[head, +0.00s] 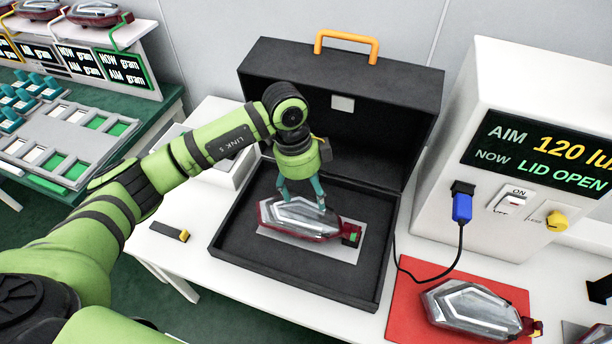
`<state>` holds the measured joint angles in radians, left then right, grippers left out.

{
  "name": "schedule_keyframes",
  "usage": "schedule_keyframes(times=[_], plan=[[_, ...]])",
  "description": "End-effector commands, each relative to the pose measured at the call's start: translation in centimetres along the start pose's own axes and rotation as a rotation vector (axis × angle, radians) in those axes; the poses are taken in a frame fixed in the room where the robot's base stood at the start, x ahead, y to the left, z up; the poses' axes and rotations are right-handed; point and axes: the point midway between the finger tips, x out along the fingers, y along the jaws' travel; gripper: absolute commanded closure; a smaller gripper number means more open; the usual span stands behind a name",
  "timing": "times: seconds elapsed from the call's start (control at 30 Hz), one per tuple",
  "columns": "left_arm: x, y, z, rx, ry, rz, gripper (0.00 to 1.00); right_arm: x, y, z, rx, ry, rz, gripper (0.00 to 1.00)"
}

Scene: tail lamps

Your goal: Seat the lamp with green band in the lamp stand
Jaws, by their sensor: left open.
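A lamp (300,220) with a clear silver top and dark red body lies on a grey plate (345,249) inside the open black case. A green band (353,238) shows at its right end. My left gripper (303,204) points down over this lamp, its teal fingers apart, with the tips at the lamp's top. I cannot tell whether they touch it. No part is clearly marked as the lamp stand; the grey plate under the lamp may belong to it. My right gripper is not in view.
The case lid (345,100) stands open behind. A white machine (480,130) at right reads LID OPEN; its blue plug cable (460,240) hangs near the case. Another lamp (475,308), yellow-banded, lies on a red mat (405,310). A small black block (170,231) lies left.

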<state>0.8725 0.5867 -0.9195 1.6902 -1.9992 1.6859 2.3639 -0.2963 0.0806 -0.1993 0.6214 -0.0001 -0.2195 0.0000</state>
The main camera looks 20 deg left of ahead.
Motion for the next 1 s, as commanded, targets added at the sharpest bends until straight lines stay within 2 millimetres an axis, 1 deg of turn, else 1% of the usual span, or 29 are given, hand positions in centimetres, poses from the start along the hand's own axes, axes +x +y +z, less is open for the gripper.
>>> schedule_keyframes(times=[0.03, 0.07, 0.17, 0.27, 0.5, 0.63, 0.73, 0.97, 1.0], plan=[[-0.2, -0.1, 0.8, -0.021, -0.036, -0.001, 0.24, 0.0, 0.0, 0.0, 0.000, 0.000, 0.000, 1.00], [-0.3, -0.1, 1.1, -0.030, -0.050, 0.000, 0.24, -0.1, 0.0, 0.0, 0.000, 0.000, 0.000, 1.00], [0.2, -0.1, 1.5, -0.044, -0.067, 0.002, 0.24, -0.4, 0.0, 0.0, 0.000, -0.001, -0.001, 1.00], [1.4, -0.1, 1.5, -0.041, -0.064, 0.005, 0.24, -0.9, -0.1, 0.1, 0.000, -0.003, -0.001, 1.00], [4.9, 0.0, 1.6, -0.040, -0.062, 0.005, 0.24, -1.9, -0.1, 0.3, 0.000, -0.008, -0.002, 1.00], [6.1, -0.1, 1.7, -0.039, -0.061, 0.003, 0.24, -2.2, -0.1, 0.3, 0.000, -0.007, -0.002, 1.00], [6.5, -0.1, 1.8, -0.038, -0.060, 0.002, 0.24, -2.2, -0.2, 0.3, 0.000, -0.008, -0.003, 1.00], [6.7, -0.1, 1.8, -0.037, -0.060, 0.001, 0.24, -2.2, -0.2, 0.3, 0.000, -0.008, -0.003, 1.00], [6.7, -0.1, 1.8, -0.037, -0.060, 0.001, 0.32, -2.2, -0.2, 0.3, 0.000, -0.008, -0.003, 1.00]])
